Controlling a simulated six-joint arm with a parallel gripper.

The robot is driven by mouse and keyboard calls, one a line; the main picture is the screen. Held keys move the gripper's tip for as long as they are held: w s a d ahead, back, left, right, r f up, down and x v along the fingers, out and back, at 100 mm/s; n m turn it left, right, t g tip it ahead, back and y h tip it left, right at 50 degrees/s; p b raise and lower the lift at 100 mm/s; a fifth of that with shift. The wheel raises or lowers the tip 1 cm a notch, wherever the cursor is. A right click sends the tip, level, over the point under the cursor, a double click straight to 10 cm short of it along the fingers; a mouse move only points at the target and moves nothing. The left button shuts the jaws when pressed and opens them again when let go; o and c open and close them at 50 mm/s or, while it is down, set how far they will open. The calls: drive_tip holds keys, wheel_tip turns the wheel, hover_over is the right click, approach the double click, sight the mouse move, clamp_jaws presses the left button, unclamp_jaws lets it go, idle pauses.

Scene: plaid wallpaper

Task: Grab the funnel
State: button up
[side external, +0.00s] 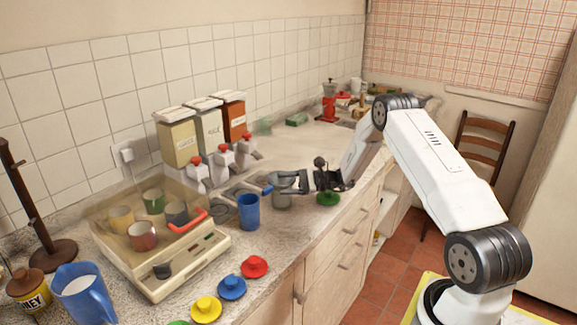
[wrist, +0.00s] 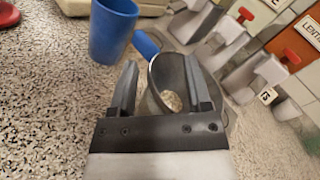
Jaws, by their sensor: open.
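A grey, round, open-mouthed piece with a blue handle, which looks like the funnel (wrist: 168,72), is between the fingers of my gripper (wrist: 160,75) in the wrist view. The speckled counter shows through its opening. My gripper is open, with one finger on each side of the grey piece; the right finger overlaps its edge, and I cannot tell if it touches. In the side view my gripper (side external: 290,183) reaches left over the counter, and the grey piece (side external: 282,201) is just below the fingers, partly hidden by them.
A blue cup (side external: 249,211) stands close to the left; it is at the upper left of the wrist view (wrist: 113,30). Grey dispensers with red tops (side external: 222,163) stand behind. A green lid (side external: 327,198) lies under my wrist. A cream machine (side external: 165,262) stands further left.

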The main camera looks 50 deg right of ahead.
clamp_jaws()
idle(0.3)
drive_tip(key=shift+r, duration=0.1)
wheel_tip(320, 180, up, 10)
idle(0.8)
idle(0.5)
